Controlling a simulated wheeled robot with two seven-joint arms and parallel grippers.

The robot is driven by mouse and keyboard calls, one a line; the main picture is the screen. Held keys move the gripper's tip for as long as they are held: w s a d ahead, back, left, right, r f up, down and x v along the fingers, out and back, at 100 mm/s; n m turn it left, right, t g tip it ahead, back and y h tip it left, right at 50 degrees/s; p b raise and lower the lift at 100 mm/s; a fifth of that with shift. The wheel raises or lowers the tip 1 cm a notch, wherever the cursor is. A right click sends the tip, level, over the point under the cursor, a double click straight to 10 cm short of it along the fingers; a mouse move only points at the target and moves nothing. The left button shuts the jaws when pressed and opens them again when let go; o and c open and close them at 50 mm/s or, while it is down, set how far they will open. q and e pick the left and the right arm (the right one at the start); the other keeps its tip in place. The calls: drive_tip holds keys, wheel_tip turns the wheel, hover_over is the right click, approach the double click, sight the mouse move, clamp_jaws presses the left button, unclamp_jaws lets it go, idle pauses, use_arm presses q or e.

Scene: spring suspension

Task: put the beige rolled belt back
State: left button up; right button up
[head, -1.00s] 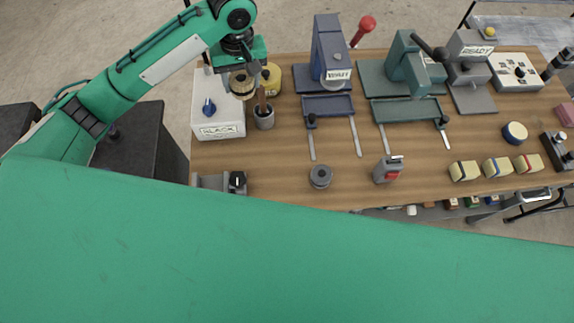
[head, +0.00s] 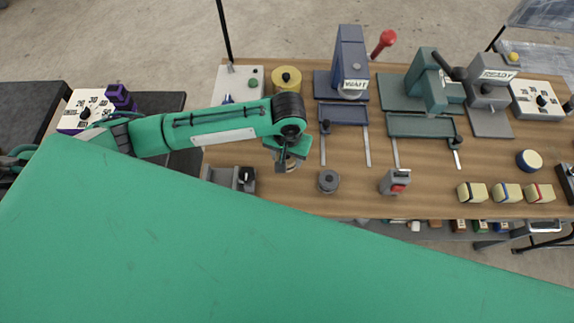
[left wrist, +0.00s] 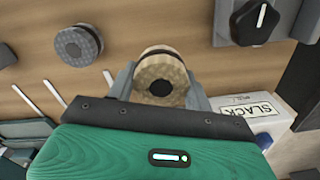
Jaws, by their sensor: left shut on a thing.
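Whether the belt touches the table I cannot tell. My right gripper is not in view.
A grey block with a black knob (head: 243,178) is left of the gripper; a grey disc (head: 329,181) is right of it. A yellow roll (head: 287,78) and a white box (head: 225,88) are behind. Several beige blocks (head: 472,192) line the front right.

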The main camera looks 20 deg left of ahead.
use_arm(q)
wheel_tip(320, 180, down, 3)
drive_tip(key=shift+f, duration=0.1)
wheel_tip(320, 180, down, 4)
drive_tip(key=shift+p, duration=0.4)
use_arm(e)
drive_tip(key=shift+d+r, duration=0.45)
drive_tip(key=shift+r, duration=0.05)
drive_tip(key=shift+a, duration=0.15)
use_arm(q)
drive_tip(key=o, duration=1.1)
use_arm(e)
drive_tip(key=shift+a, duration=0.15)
use_arm(q)
wheel_tip(320, 180, up, 11)
drive_tip(key=shift+d+f+b, duration=0.1)
drive_tip(key=shift+d+b, duration=0.05)
drive_tip(key=shift+b, duration=0.9)
drive_tip(key=shift+r, duration=0.7)
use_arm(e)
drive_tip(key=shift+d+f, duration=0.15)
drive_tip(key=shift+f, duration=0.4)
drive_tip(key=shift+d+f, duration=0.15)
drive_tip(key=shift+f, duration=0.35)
